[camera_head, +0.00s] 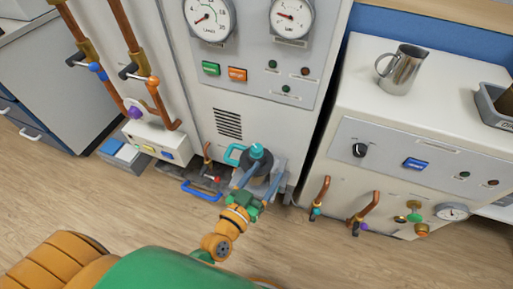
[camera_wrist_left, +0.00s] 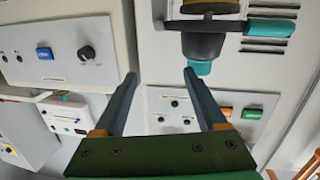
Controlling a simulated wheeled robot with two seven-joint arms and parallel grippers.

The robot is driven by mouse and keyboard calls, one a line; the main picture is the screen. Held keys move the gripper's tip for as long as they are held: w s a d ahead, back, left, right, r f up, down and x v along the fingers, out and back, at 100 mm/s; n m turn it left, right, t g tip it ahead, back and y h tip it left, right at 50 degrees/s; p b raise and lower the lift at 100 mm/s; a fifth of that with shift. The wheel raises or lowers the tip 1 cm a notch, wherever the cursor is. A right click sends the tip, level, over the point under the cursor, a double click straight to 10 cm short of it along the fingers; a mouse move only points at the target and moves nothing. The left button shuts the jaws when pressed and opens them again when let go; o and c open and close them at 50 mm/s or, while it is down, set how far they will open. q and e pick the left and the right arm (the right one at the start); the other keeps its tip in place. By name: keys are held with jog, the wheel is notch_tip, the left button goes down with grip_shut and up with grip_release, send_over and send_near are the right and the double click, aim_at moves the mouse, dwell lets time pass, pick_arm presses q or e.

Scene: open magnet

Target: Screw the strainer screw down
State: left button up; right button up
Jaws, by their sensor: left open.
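The strainer is a dark round body (camera_head: 260,165) low at the front of the middle cabinet, with a teal screw (camera_head: 256,150) on top and a teal handle (camera_head: 233,154) at its left. In the left wrist view the teal screw (camera_wrist_left: 199,68) points toward the gripper from the dark body (camera_wrist_left: 204,45), with the teal handle (camera_wrist_left: 270,28) to its right. My left gripper (camera_head: 262,182) is open and empty, in front of the strainer. In the wrist view its fingers (camera_wrist_left: 160,76) are wide apart, and the screw appears near the right fingertip, not between them. My right gripper is not in view.
The middle cabinet has gauges (camera_head: 210,17) and buttons. A blue-handled item (camera_head: 201,190) lies left of the strainer. Copper pipes (camera_head: 135,50) run at the left. A right cabinet (camera_head: 350,100) carries a metal jug (camera_head: 403,70). The wooden floor (camera_head: 310,245) in front is clear.

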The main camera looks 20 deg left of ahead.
aim_at(255, 154)
pick_arm(q)
jog(key=a+y, duration=0.1)
jog(key=a+n+t+y, duration=0.1)
jog(key=a, duration=0.1)
jog(key=w+a+n+y, duration=0.1)
jog(key=y, duration=0.1)
jog(key=shift+a+t, duration=0.25)
jog(key=shift+t, duration=0.05)
jog(key=w+b, duration=0.1)
jog(key=w, duration=0.5)
jog(key=shift+w+a, duration=0.1)
jog(key=shift+w, duration=0.05)
grip_shut()
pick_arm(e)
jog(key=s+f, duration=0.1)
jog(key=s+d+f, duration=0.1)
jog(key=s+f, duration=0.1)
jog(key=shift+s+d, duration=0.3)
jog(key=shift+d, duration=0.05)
